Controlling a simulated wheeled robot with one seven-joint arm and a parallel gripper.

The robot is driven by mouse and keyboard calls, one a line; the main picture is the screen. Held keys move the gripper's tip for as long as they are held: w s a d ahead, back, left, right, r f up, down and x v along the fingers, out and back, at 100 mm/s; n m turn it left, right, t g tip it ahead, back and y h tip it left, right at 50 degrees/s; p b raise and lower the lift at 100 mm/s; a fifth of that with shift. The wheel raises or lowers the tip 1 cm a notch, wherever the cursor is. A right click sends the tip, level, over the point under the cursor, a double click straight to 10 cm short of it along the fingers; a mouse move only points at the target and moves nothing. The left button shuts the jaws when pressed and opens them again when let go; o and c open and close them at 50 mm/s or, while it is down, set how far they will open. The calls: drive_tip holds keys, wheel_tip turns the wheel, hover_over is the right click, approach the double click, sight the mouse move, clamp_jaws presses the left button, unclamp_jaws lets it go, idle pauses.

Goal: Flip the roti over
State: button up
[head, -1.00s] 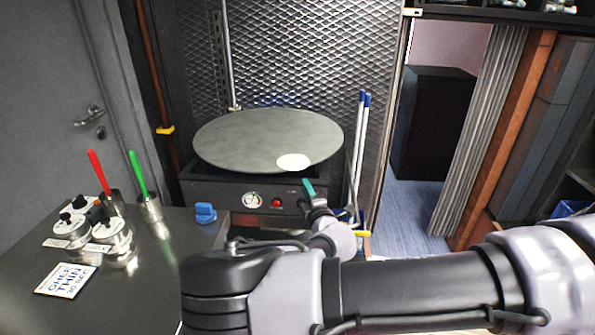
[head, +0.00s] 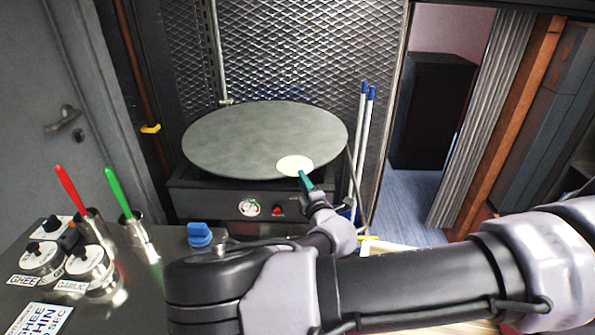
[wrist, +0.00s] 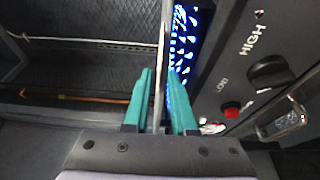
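The roti (head: 295,165) is a small pale disc lying flat at the front right rim of the large round grey griddle (head: 240,135). My gripper (head: 305,181) has teal fingers that reach the front edge of the roti in the head view. In the wrist view my gripper (wrist: 158,100) has a finger on either side of a thin edge-on strip, seemingly the griddle rim (wrist: 161,60), with a gap between the fingers. I cannot make out the roti in the wrist view, nor tell whether a finger touches it.
The burner base (head: 215,198) has a gauge and a red button. Blue flames (wrist: 182,55) show under the griddle. A blue knob (head: 200,234), red and green-handled tools in metal cups, and jars labelled GHEE (head: 42,258) and GARLIC (head: 88,265) stand on the left counter.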

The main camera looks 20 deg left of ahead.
drive_tip(key=shift+x, duration=0.85)
clamp_jaws()
wheel_tip(320, 180, up, 3)
drive_tip(key=shift+f, duration=0.2)
drive_tip(key=shift+d, duration=0.1)
